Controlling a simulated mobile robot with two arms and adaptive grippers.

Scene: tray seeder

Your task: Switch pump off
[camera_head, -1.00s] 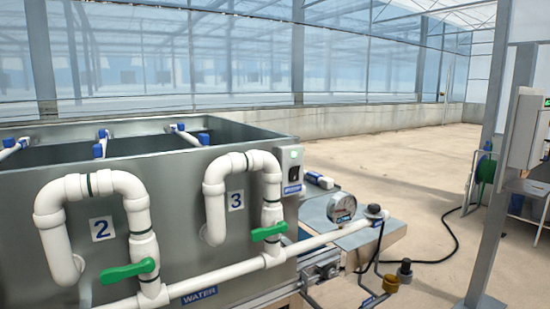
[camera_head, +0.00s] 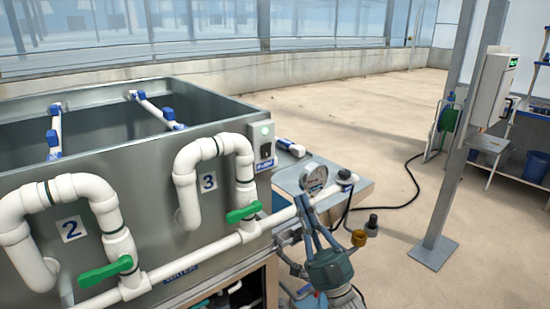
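The pump switch is a small grey box (camera_head: 263,145) with a blue label below it. It is mounted on the tank's front wall, near its right corner beside pipe 3. A small green spot shows near its top; the switch position is too small to tell. My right gripper (camera_head: 306,203) comes up from the bottom, below and to the right of the switch box, apart from it. Its fingers point up in front of the white pipe near the gauge. No held thing shows, and its opening is unclear. My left gripper is not in view.
White pipes numbered 2 and 3 with green valve handles (camera_head: 242,214) stand along the metal tank (camera_head: 130,165). A round gauge (camera_head: 314,178) sits on the pipe, close to my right gripper. A grey post (camera_head: 445,190) stands at right; open floor lies behind.

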